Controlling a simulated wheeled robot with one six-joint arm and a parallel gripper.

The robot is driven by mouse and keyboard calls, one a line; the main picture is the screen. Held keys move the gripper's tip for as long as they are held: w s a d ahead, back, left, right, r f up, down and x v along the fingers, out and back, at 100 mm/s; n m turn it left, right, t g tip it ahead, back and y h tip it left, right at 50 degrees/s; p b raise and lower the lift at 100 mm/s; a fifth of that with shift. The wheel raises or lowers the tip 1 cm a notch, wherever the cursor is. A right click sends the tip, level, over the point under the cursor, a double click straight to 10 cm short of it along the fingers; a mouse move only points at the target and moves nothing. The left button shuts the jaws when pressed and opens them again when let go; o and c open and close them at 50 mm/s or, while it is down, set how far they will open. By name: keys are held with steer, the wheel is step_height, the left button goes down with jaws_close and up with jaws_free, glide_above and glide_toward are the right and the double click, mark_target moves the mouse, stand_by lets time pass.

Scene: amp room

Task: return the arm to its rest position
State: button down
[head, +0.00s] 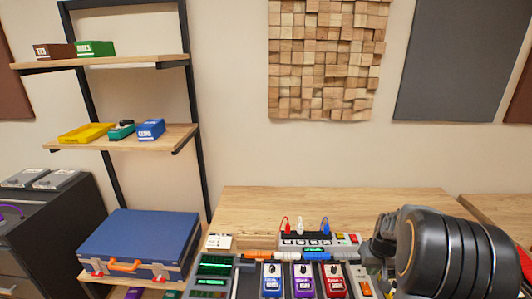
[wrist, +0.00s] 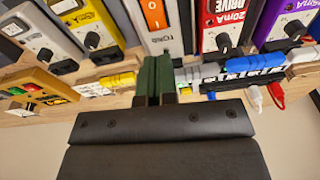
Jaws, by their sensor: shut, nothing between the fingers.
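My arm (head: 450,252) shows as a dark, ribbed link at the lower right of the head view, in front of the bench. My gripper (wrist: 155,75) shows in the wrist view with its two dark green fingers pressed together and nothing between them. The fingertips point toward a row of pedals, close to an orange-and-white pedal (wrist: 158,22). Whether they touch anything is unclear. The fingers cannot be made out in the head view.
The wooden bench (head: 340,205) carries blue (head: 271,281), purple (head: 304,281) and red (head: 334,281) pedals, with coloured plugs behind. A shelf rack (head: 118,138) and blue case (head: 140,240) stand at left. The wall above the bench has wooden block panelling (head: 325,60).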

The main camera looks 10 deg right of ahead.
steer(key=shift+s+a+f+m+g, duration=0.15)
steer(key=shift+s+a+m, duration=0.15)
steer(key=shift+s, duration=0.3)
steer(key=shift+s+a+f+m+g, duration=0.1)
steer(key=shift+s+a+m+g, duration=0.1)
steer(key=shift+s+a, duration=0.25)
steer(key=s+a+r+n+t, duration=0.1)
steer(key=s+a+r, duration=0.3)
steer(key=a+r, duration=0.3)
steer(key=s+a+r+n+t, duration=0.2)
steer(key=s+a+r, duration=0.3)
steer(key=a, duration=0.6)
steer(key=shift+s+a+r, duration=0.3)
steer(key=shift+a+r, duration=0.1)
steer(key=shift+r, duration=0.5)
steer(key=shift+t, duration=0.25)
